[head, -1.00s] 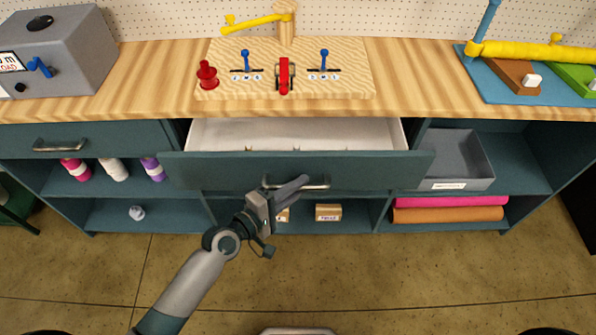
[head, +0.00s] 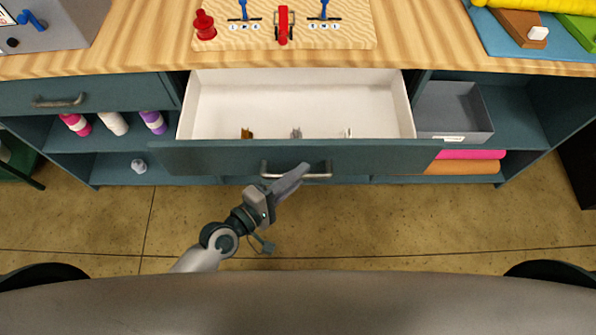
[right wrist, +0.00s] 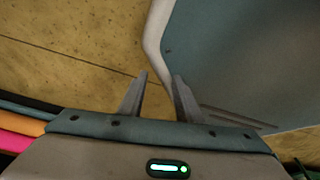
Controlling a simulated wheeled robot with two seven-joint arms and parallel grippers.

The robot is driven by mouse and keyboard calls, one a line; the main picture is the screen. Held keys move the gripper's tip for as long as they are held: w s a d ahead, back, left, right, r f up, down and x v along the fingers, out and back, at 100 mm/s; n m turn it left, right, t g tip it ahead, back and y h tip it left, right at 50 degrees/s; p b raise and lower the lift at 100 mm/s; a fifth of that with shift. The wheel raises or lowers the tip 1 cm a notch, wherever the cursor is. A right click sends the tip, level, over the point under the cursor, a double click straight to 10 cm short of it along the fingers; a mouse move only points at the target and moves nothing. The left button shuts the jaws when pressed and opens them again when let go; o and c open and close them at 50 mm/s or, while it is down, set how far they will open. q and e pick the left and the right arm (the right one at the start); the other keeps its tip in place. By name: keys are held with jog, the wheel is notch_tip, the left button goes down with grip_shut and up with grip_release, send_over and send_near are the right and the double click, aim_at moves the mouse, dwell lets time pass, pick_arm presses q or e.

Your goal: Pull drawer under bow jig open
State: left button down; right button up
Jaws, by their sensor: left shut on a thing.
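The teal drawer (head: 215,157) under the bow jig (head: 345,30) is pulled well out, and its white inside shows. Several small items stand in it near the front panel, among them a brown one (head: 247,133) and a grey one (head: 296,132). My left gripper (head: 302,170) is shut on the drawer's metal bar handle (head: 322,175). In the right wrist view my right gripper (right wrist: 160,85) has its two fingers apart with nothing between them. Beside them is a blue-grey surface with a pale edge that I cannot identify for certain.
Another drawer (head: 110,92) at the left is closed. Bottles (head: 114,123) stand on the shelf below it. A grey bin (head: 452,110) and rolls (head: 465,168) sit in the right shelves. The floor (head: 420,225) before the cabinet is clear apart from my body.

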pick_arm(q)
jog(key=c, duration=1.7)
grip_release()
jog(key=shift+a, duration=0.1)
